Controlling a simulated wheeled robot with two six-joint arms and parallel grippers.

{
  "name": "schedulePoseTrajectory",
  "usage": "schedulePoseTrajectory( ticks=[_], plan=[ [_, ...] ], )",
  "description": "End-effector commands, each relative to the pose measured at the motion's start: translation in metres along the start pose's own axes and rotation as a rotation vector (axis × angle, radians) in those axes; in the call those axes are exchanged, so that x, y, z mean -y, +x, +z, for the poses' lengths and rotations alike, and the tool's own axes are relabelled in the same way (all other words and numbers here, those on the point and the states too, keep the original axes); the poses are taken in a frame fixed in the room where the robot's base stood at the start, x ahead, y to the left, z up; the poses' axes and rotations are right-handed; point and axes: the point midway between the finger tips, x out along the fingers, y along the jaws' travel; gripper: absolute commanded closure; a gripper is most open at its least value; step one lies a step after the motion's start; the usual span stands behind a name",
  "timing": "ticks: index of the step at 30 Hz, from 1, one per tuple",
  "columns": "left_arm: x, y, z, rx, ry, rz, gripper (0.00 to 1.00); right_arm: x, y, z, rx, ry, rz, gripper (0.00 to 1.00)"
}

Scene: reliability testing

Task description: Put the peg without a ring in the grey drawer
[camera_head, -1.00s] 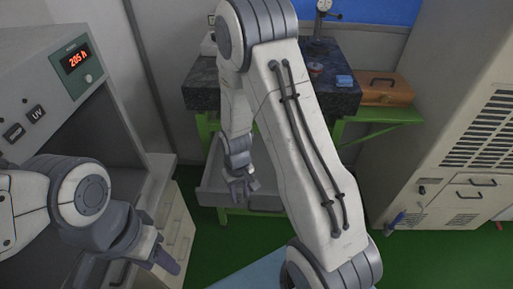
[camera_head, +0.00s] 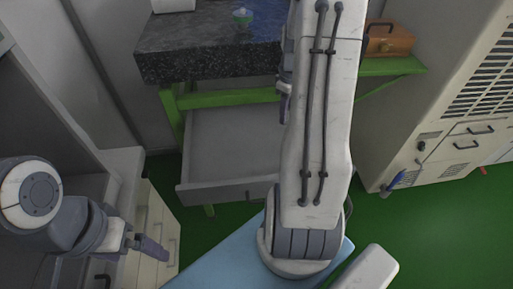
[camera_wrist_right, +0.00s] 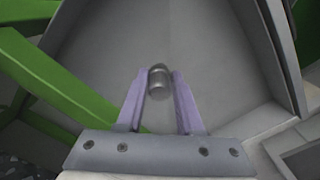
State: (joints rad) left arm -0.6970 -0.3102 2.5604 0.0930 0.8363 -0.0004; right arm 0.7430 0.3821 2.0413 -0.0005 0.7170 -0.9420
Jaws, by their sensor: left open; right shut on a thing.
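The grey drawer (camera_head: 235,145) is pulled open under the dark stone table in the head view and looks empty where it shows. Its inside (camera_wrist_right: 215,60) fills much of the right wrist view. My right gripper (camera_wrist_right: 158,76) is shut on a short metal peg (camera_wrist_right: 158,84), with no ring visible on it. The peg is over the drawer's inside; its height above the floor is unclear. In the head view the right gripper (camera_head: 285,100) is mostly behind my right arm. My left gripper (camera_head: 150,246) is open and empty at the lower left, away from the drawer.
The dark stone table (camera_head: 200,55) rests on a green frame (camera_head: 240,97). A brown box (camera_head: 388,40) is on the green shelf at right. A tall beige cabinet (camera_head: 445,110) stands further right. Green floor (camera_head: 410,240) lies clear.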

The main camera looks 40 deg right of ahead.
Motion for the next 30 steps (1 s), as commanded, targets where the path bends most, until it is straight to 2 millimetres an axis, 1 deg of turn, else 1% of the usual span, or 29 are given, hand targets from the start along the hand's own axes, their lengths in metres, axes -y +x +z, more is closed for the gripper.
schedulePoseTrajectory(
  ticks=[1,3,6,8,15,18,21,26,30],
  plan=[
    [0.001,0.012,0.001,0.0,0.0,0.0,0.0,-0.01,0.004,0.012,-0.002,-0.002,0.003,1.0],
    [0.001,0.015,0.001,0.0,0.0,0.0,0.0,-0.017,0.0,0.022,-0.002,-0.018,0.003,1.0],
    [0.001,0.017,0.001,-0.001,0.0,0.0,0.0,-0.016,0.0,0.025,0.0,-0.033,-0.001,1.0],
    [0.001,0.016,0.001,-0.001,0.0,0.0,0.0,-0.009,0.004,0.02,0.002,-0.04,-0.003,1.0],
    [0.001,0.015,0.001,-0.001,0.0,0.0,0.0,0.035,0.037,-0.015,0.004,-0.045,-0.004,1.0],
    [0.001,0.015,0.001,-0.001,0.0,0.0,0.0,0.051,0.049,-0.028,0.003,-0.044,-0.003,1.0],
    [0.001,0.015,0.001,-0.001,0.0,0.0,0.0,0.063,0.059,-0.038,0.002,-0.042,-0.002,1.0],
    [0.001,0.015,0.001,0.0,0.0,0.0,0.0,0.071,0.066,-0.045,0.001,-0.038,0.0,1.0],
    [0.001,0.016,0.001,0.0,0.0,0.0,0.0,0.072,0.085,-0.044,0.004,-0.035,-0.003,1.0]
  ],
)
